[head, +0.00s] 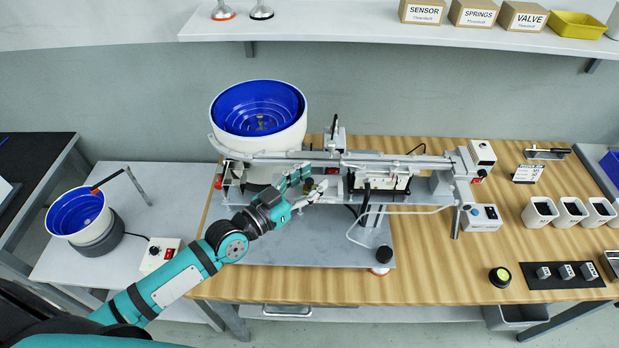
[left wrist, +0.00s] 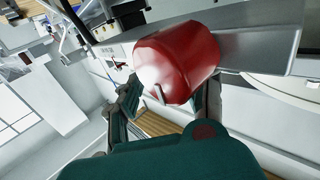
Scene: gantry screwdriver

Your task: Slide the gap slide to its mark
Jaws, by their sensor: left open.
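My left gripper (head: 308,183) is open at the front of the feeder machine, below and right of the blue bowl. In the left wrist view, a large red cylindrical knob (left wrist: 182,62) lies just ahead of the fingers and partly covers them. It sits against a grey metal bar (left wrist: 262,52). I cannot tell whether the fingers touch the knob, or whether it belongs to the gap slide. In the head view the gripper hides this spot. I cannot make out the slide's mark. My right gripper is in neither view.
A white feeder bowl with a blue inside (head: 258,108) stands behind the gripper. A long rail (head: 400,160) runs right from it over the wooden table (head: 440,285). A white hose (head: 362,238) loops right of the gripper. The grey plate (head: 300,248) in front is mostly clear.

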